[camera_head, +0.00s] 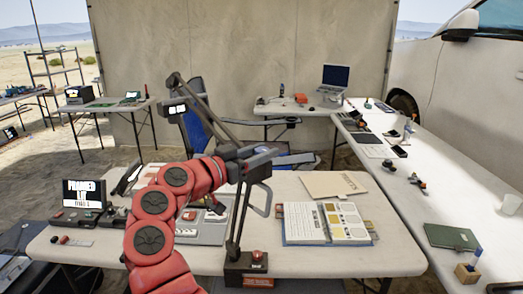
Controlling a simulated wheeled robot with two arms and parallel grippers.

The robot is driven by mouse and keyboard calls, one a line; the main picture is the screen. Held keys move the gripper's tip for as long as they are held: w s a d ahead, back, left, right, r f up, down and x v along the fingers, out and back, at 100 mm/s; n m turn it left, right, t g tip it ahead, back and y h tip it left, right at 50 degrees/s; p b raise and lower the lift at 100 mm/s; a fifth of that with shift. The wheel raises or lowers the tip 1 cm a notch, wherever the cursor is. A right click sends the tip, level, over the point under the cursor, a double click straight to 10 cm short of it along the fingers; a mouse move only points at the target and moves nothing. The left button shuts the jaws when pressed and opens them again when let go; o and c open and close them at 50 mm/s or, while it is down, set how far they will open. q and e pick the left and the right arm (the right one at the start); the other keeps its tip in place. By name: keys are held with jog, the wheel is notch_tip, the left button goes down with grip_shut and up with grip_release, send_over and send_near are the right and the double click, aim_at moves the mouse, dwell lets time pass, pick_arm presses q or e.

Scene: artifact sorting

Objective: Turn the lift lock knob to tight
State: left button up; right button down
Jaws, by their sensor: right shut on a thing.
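My right arm, red with dark joint caps, reaches up from the bottom middle in the head view. Its dark gripper (258,162) is at the upper part of a slim black post, where a black jointed boom (196,103) meets it. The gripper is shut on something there. The lift lock knob itself is hidden or too small to make out, so I cannot tell how it is turned. The post stands on a black base (246,266) with a red button at the table's front edge. My left gripper is not in view.
The white table (375,262) carries an open booklet (308,222), a folder (333,184) and a lit display (84,194). A grey panel lies partly behind my arm. A blue chair (196,130) stands behind. A side table at right holds small tools and a green book (451,237).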

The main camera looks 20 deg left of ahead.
jog(key=shift+d+m+h, duration=0.1)
jog(key=shift+m+h, duration=0.2)
jog(key=shift+h, duration=0.1)
jog(key=shift+c, duration=2.2)
grip_release()
jog(key=shift+w, duration=0.15)
jog(key=b+v, duration=0.1)
jog(key=v, duration=1.1)
jog(key=shift+r, duration=0.2)
